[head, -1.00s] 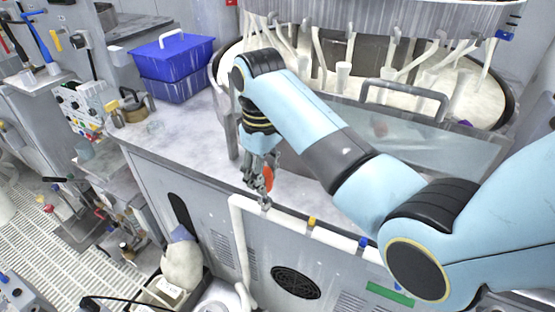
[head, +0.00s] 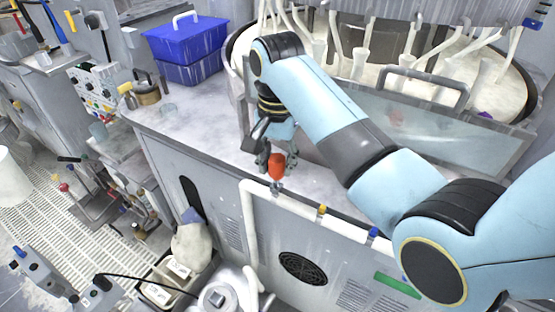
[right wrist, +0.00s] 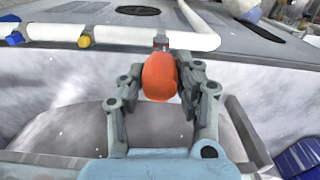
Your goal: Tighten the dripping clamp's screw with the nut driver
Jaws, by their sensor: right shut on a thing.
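My right gripper (head: 277,156) is shut on the orange-red handle of the nut driver (head: 276,168), above the front edge of the bench. In the right wrist view the handle (right wrist: 160,78) sits between the two grey fingers of the gripper (right wrist: 161,82). The driver's far end points at a small grey metal clamp (right wrist: 160,41) on the white pipe (right wrist: 120,38). The tip appears at or very near this clamp; I cannot tell whether it is seated on the screw. No drip can be made out. My left gripper is not in view.
A yellow clamp (head: 322,209) and a blue clamp (head: 374,232) sit farther right along the pipe. A blue lidded box (head: 187,45) stands at the back of the bench. A clear panel (head: 400,115) and a round polishing platen lie behind my right arm.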

